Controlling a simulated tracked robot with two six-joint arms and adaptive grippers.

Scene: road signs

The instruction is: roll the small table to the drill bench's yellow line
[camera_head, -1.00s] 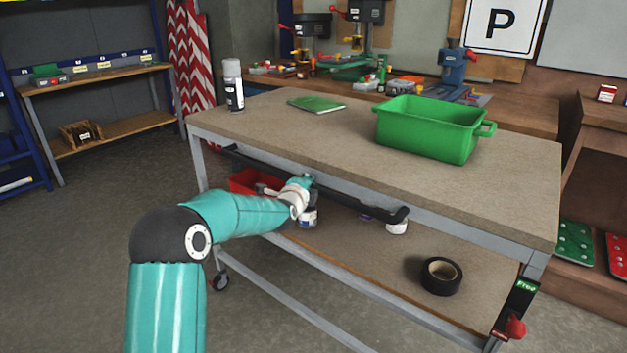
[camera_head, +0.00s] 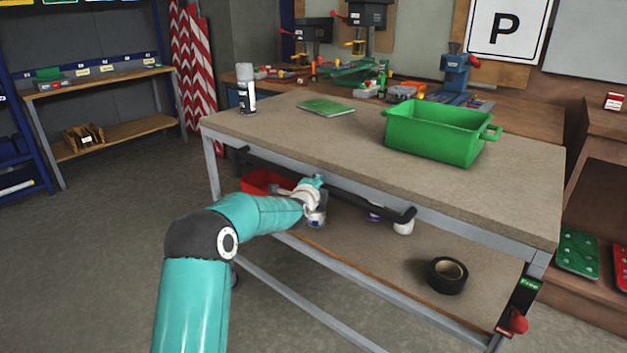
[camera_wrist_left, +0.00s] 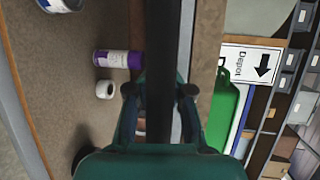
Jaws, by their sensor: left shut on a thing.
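The small table (camera_head: 285,120) stands in the middle of the head view, with a wooden top, grey metal frame and lower shelf (camera_head: 385,262). A black push bar (camera_head: 365,202) runs along its near side. My left gripper (camera_head: 312,190) is at this bar. In the left wrist view the left gripper (camera_wrist_left: 160,92) has a finger on each side of the bar (camera_wrist_left: 160,50) and is shut on it. A green label reading "Free" and a red knob (camera_head: 517,321) are at the table's near right leg. The yellow line is not visible. My right gripper is not in view.
On the tabletop are a green crate (camera_head: 435,138), a green booklet (camera_head: 326,107) and a spray can (camera_head: 246,90). The lower shelf holds black tape (camera_head: 447,275) and a red bin (camera_head: 265,183). The drill bench (camera_head: 500,118) stands close behind. Open floor (camera_head: 90,260) lies left.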

